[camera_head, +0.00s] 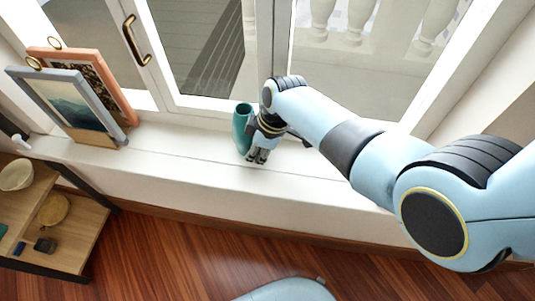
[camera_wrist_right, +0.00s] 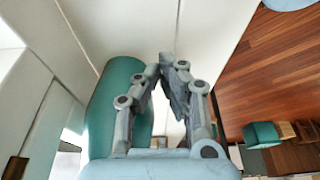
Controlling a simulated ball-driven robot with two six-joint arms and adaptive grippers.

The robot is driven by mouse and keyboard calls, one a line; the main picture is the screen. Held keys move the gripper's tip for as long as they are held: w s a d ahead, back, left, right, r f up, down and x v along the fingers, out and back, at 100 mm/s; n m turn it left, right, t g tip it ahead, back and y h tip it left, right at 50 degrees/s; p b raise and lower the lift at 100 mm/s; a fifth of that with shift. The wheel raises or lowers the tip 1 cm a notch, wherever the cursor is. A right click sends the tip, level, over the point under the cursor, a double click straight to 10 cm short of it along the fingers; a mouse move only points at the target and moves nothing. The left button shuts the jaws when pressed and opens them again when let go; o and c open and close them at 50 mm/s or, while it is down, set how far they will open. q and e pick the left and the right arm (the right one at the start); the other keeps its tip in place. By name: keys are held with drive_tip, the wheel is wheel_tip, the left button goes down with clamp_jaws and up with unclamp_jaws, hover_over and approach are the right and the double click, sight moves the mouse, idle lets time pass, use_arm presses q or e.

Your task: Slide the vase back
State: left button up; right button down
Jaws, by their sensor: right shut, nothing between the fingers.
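The teal vase (camera_head: 241,128) stands upright on the white window sill (camera_head: 190,147), in front of the window. My right gripper (camera_head: 258,158) is just to the right of the vase in the head view and hides part of it. In the right wrist view the vase (camera_wrist_right: 112,92) lies to the left of and behind my right gripper (camera_wrist_right: 170,62), whose fingertips are together with nothing between them. I cannot tell whether the gripper touches the vase. My left gripper is not in view.
Two framed pictures (camera_head: 75,105) stand on the sill at the left. A low wooden shelf (camera_head: 75,222) with a bowl (camera_head: 16,174) stands at the lower left. The sill between the frames and the vase is clear.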

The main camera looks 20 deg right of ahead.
drive_tip(key=shift+w+a+b, duration=0.15)
drive_tip(key=shift+w+a, duration=0.2)
drive_tip(key=shift+a, duration=0.25)
drive_tip(key=shift+w+a+b, duration=0.15)
drive_tip(key=shift+w+a, duration=0.2)
drive_tip(key=shift+a, duration=0.25)
drive_tip(key=shift+w+a, duration=0.15)
drive_tip(key=shift+a, duration=0.05)
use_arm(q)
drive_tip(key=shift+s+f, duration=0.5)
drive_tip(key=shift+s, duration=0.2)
use_arm(e)
drive_tip(key=shift+d, duration=0.1)
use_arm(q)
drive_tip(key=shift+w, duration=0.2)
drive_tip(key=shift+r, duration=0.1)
use_arm(e)
drive_tip(key=shift+r, duration=0.1)
